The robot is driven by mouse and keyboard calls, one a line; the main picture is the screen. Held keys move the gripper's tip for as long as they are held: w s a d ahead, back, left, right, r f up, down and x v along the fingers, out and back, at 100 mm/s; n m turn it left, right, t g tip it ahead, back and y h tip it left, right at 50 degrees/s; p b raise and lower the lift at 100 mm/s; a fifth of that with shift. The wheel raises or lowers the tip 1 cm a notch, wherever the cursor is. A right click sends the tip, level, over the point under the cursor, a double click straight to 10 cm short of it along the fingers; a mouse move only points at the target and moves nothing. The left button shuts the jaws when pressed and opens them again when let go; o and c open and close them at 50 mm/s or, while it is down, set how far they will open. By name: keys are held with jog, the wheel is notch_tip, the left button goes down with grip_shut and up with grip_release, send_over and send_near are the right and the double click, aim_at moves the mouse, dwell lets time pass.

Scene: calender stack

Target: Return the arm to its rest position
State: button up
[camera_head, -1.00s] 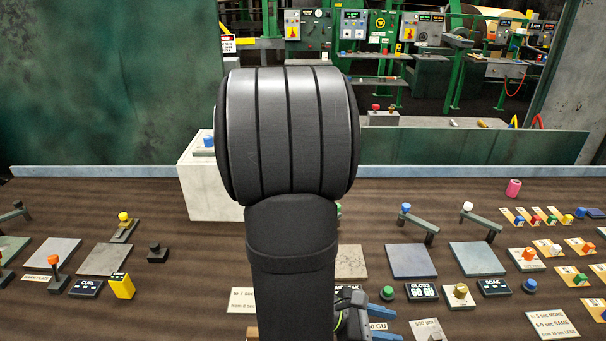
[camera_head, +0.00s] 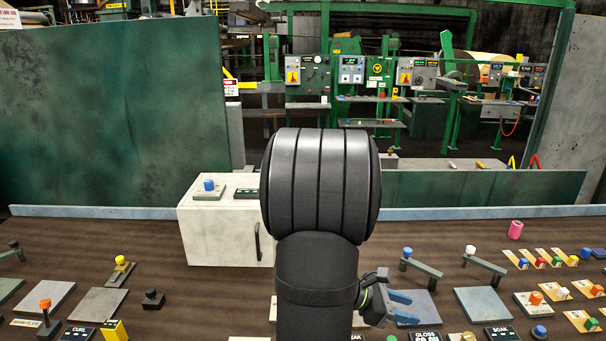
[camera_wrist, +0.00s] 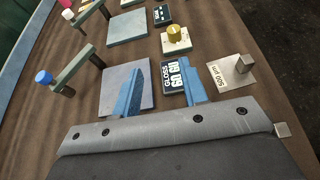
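My black arm (camera_head: 317,190) rises through the middle of the head view and hides part of the bench. My gripper (camera_head: 408,307) shows to the right of the arm, with two blue fingers spread apart and nothing between them. In the wrist view my gripper (camera_wrist: 162,80) also has its fingers apart, with bench visible between them. The left finger overlaps a grey plate (camera_wrist: 112,92) and the right one overlaps the GLOSS display (camera_wrist: 172,74). The fingers appear above the bench; the exact height cannot be told.
A white cabinet (camera_head: 225,235) with a blue-knobbed box stands left of my arm. Levers with a blue knob (camera_head: 407,252) and a white knob (camera_head: 470,250) stand to the right. A gold knob (camera_wrist: 177,36) and a 500 µm block (camera_wrist: 243,63) are near the gripper. A low green wall (camera_head: 480,187) runs behind.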

jog(key=w+d+r, duration=0.1)
jog(key=w+d, duration=0.3)
jog(key=w, duration=0.1)
jog(key=shift+d, duration=0.3)
jog(key=shift+a, duration=0.1)
jog(key=s+a, duration=0.2)
jog(key=s+a+f, duration=0.1)
jog(key=s+a, duration=0.1)
jog(key=s, duration=0.1)
jog(key=s+a, duration=0.2)
jog(key=shift+s+f, duration=0.15)
jog(key=s+a, duration=0.4)
jog(key=s, duration=0.6)
jog(key=shift+s+f, duration=0.3)
jog(key=shift+f, duration=0.15)
jog(key=shift+w+a, duration=0.1)
